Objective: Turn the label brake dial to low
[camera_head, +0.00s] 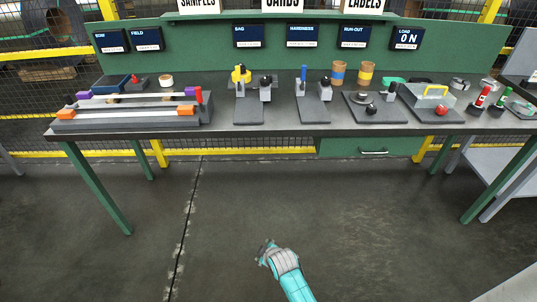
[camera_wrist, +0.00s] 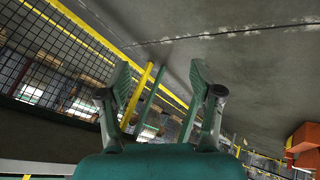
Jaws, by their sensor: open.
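I cannot make out which part is the label brake dial; no dial marking is legible from here. My gripper (camera_head: 267,249) is low over the floor in front of the bench, well away from all of these. In the wrist view my gripper (camera_wrist: 160,80) has its two fingers spread apart with nothing between them.
The bench (camera_head: 260,130) carries long bars (camera_head: 130,105) at left, several small fixtures in the middle, and bottles (camera_head: 481,97) at right. Screens line the green back panel (camera_head: 200,40). A drawer (camera_head: 370,147) hangs beneath. The floor (camera_head: 230,210) in front is clear.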

